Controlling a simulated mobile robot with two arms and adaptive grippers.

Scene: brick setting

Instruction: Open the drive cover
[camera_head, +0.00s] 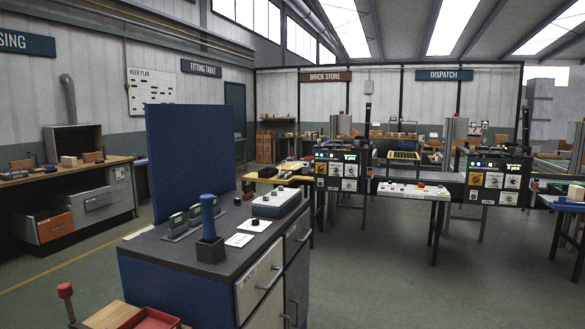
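I cannot pick out a drive cover for certain in the head view. Two black control boxes with lit displays and coloured buttons stand by the conveyor line, one near the middle (342,168) and one to its right (494,180). A white panel with a red button (414,190) sits between them, at the front of the conveyor. Neither of my grippers shows in this view.
A dark-topped cabinet (150,252) with a blue upright board (190,155) stands close in front. A red tray (152,319) is at the bottom left, a workbench (112,165) at the left wall, a blue table (562,203) at right. Floor (400,285) between is clear.

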